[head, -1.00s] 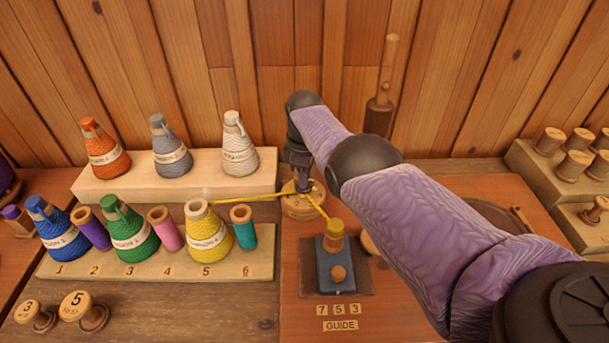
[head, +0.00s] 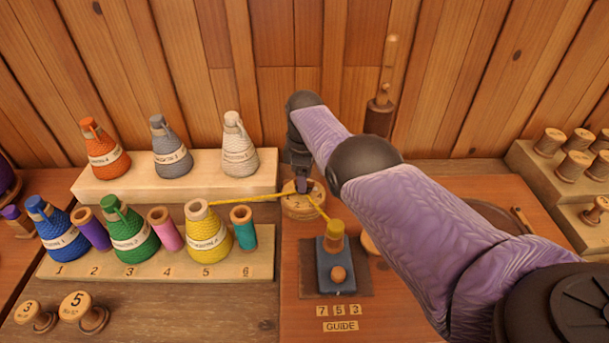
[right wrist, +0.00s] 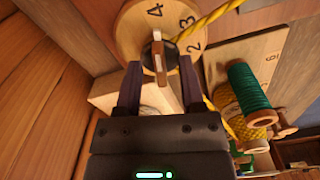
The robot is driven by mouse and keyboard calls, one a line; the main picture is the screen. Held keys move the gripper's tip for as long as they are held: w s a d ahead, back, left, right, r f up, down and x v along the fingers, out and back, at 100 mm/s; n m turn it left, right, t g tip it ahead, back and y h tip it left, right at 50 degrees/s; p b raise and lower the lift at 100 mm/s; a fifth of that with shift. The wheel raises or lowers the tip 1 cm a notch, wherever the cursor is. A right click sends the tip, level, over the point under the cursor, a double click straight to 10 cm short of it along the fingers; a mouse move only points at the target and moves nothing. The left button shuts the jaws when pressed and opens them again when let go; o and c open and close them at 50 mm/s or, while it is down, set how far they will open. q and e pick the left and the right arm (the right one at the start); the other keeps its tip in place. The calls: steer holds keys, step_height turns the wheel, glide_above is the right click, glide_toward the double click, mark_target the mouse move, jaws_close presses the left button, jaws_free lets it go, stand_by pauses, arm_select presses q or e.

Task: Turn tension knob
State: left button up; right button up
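The tension knob is a small wooden lever with a dark hub (right wrist: 158,48) on a round wooden dial (right wrist: 128,32) with the numbers 4, 3 and 2 showing. In the head view the dial (head: 301,208) sits at the back of the middle board, partly under my right gripper. My right gripper (head: 302,184) points down at it. In the right wrist view its two dark fingers (right wrist: 159,64) stand apart, one on each side of the lever, with gaps visible. My left gripper is not in view.
Yellow thread (head: 250,198) runs from the yellow cone (head: 207,236) past the dial to a spool on the blue guide block (head: 336,268). Coloured cones and spools stand on the left racks. Wooden spools (head: 576,165) fill the right rack. A plank wall stands close behind.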

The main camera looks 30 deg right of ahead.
step_height(320, 180, up, 10)
steer(key=p, duration=0.6)
steer(key=shift+f, duration=0.1)
